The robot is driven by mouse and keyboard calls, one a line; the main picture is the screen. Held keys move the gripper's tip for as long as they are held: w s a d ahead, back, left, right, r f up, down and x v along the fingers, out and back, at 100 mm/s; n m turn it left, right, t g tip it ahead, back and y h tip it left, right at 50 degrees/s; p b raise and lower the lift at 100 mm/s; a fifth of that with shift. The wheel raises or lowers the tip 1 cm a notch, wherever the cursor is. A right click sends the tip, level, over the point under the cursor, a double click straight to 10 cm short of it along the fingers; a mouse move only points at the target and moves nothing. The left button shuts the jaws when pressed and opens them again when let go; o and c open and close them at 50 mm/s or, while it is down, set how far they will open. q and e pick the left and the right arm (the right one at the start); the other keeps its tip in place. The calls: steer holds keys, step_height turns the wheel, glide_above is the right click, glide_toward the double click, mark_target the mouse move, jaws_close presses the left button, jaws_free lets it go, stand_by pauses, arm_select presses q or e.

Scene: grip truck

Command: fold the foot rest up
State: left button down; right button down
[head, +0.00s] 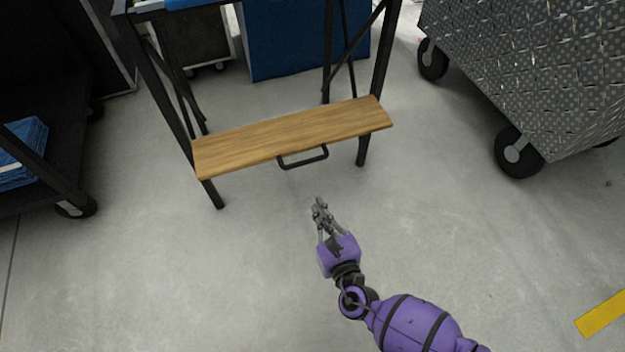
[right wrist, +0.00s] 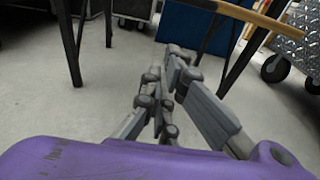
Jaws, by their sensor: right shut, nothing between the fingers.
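The foot rest (head: 290,132) is a flat wooden board, folded down and roughly level between the black legs of a tall chair frame (head: 160,75). A black bar handle (head: 303,157) hangs at its front edge. In the right wrist view part of the wooden board (right wrist: 243,14) shows at the top right. My right gripper (head: 319,203) is shut and empty. It is in front of the foot rest, below the handle in the picture and apart from it. It also shows in the right wrist view (right wrist: 163,62). My left gripper is not in view.
A silver diamond-plate cart (head: 540,75) on black wheels stands at the right. A dark cart (head: 45,165) with folded blue cloth (head: 22,150) stands at the left. A blue box (head: 290,45) is behind the frame. The grey floor around my gripper is clear.

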steer(key=b+x, duration=0.3)
steer(key=x, duration=0.6)
step_height(320, 180, up, 4)
steer(key=shift+r+p, duration=0.1)
steer(key=shift+p, duration=0.95)
steer(key=shift+s, duration=0.1)
